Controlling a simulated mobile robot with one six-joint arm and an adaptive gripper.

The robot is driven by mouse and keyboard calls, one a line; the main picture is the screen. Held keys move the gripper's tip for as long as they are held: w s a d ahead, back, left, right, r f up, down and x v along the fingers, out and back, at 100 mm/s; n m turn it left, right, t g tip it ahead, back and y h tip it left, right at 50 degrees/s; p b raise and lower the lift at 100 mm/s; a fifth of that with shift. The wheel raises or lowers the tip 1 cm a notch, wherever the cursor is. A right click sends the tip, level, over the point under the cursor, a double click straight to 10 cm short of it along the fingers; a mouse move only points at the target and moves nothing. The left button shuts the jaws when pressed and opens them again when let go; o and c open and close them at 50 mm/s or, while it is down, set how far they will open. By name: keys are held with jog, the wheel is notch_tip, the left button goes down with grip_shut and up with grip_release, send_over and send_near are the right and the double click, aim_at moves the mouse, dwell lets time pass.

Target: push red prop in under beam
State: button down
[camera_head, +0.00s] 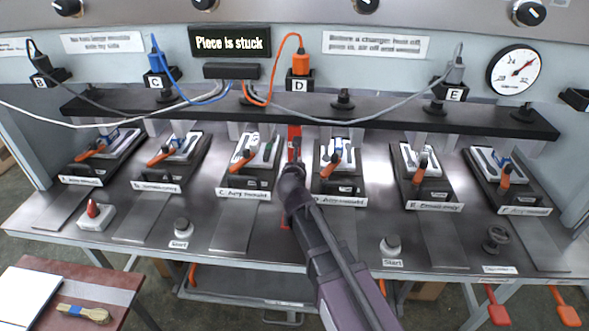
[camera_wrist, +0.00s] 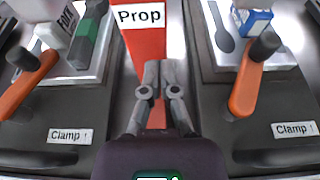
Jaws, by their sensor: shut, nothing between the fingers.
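The red prop (camera_wrist: 143,42) stands in the gap between two clamp stations in the wrist view, with a white "Prop" label near its top. It also shows in the head view (camera_head: 294,132) as a red strip by the beam's front edge. The dark beam (camera_head: 390,112) runs across the back above the stations. My gripper (camera_wrist: 162,68) is shut and empty, its fingertips in front of the prop's face, just below the label. I cannot tell whether they touch it. In the head view my gripper (camera_head: 294,150) hides the prop's lower part.
Station C (camera_head: 246,168) is close on the left and station D (camera_head: 340,168) close on the right, both with orange clamp handles. Orange and grey cables hang over the beam. A sign (camera_head: 230,42) reads "Piece is stuck". Start buttons (camera_head: 391,246) stand at the front.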

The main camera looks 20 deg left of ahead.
aim_at(299, 154)
jog(key=shift+w+a, duration=0.1)
jog(key=shift+w, duration=0.45)
jog(key=w, duration=0.2)
jog(key=w+a, duration=0.1)
jog(key=w, duration=0.1)
jog(key=shift+w+a, duration=0.1)
jog(key=shift+w, duration=0.15)
jog(key=shift+r, duration=0.1)
jog(key=shift+s, duration=0.1)
jog(key=shift+s+d, duration=0.25)
jog(key=shift+s, duration=0.2)
jog(key=f+p+v, duration=0.1)
jog(key=p+v, duration=0.2)
jog(key=v, duration=1)
jog(key=shift+s, duration=0.25)
